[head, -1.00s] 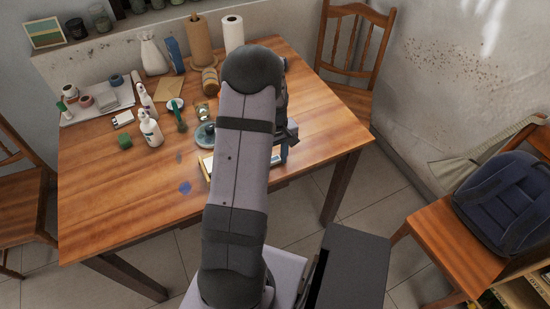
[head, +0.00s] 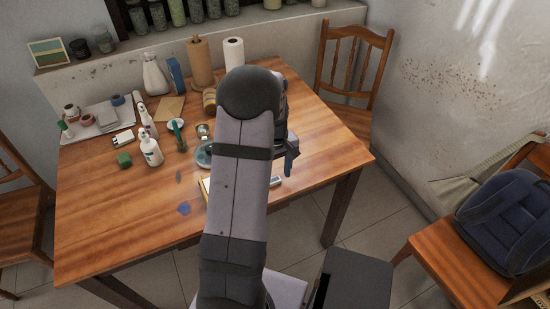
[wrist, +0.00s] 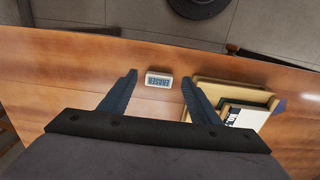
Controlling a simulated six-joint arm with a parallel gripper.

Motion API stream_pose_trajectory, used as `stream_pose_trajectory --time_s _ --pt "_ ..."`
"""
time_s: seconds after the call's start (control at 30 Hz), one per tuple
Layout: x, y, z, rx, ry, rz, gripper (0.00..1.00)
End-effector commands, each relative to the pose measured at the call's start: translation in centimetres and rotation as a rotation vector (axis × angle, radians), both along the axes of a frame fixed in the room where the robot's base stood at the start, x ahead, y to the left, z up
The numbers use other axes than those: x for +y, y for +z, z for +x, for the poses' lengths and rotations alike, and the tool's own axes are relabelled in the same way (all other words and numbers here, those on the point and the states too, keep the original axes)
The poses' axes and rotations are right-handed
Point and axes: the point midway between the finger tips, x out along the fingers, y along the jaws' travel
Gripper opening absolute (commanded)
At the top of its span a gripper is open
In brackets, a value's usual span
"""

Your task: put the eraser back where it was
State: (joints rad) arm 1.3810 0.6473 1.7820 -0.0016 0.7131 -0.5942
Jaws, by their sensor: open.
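The eraser (wrist: 158,80) is a small pale block with a blue-grey face lettered "ERASER". It lies flat on the wooden table near an edge; in the head view it shows as a small light block (head: 275,182) just beyond my arm. My gripper (wrist: 158,77) is open and empty above the table, its two dark fingers on either side of the eraser in the wrist view. No contact with it shows. In the head view my arm hides most of my gripper (head: 289,160).
A shallow wooden tray (wrist: 205,88) with a dark-framed lettered item sits right of the eraser in the wrist view. The table's right side is clear.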

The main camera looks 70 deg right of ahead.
Motion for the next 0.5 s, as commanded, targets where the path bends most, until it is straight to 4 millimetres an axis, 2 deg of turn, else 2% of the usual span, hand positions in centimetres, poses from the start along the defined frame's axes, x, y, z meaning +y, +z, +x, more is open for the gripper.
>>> stream_pose_trajectory --time_s 0.3,0.5 --pt "-0.2 5.7 0.0 -0.001 0.0 -0.006 0.57" --pt "-0.1 8.1 0.0 -0.001 0.0 -0.002 0.57"
